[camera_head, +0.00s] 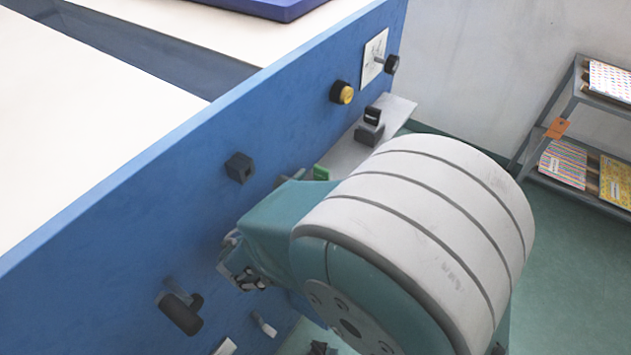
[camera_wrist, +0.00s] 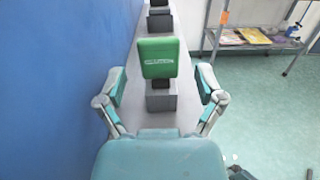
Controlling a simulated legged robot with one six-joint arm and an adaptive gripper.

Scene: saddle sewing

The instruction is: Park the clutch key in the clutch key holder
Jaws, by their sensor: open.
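A green key-like piece with small, unreadable white lettering (camera_wrist: 158,52), probably the clutch key, stands upright above a grey block (camera_wrist: 161,98) on a narrow grey ledge. Its green also shows in the head view (camera_head: 321,172), partly hidden by my arm. My gripper (camera_wrist: 161,82) is open, one finger on each side of the green piece, with gaps visible on both sides. I cannot tell how far ahead of the fingertips it is. A similar grey block with a black top (camera_head: 369,128) stands farther along the ledge. Which block is the clutch key holder is not clear.
The blue panel (camera_head: 130,235) stands close at the left, with a black square block (camera_head: 239,167), a yellow knob (camera_head: 343,92), a dark lever (camera_head: 180,313) and a switch plate (camera_head: 374,60). A shelf rack (camera_head: 540,130) is at right. Green floor lies open there.

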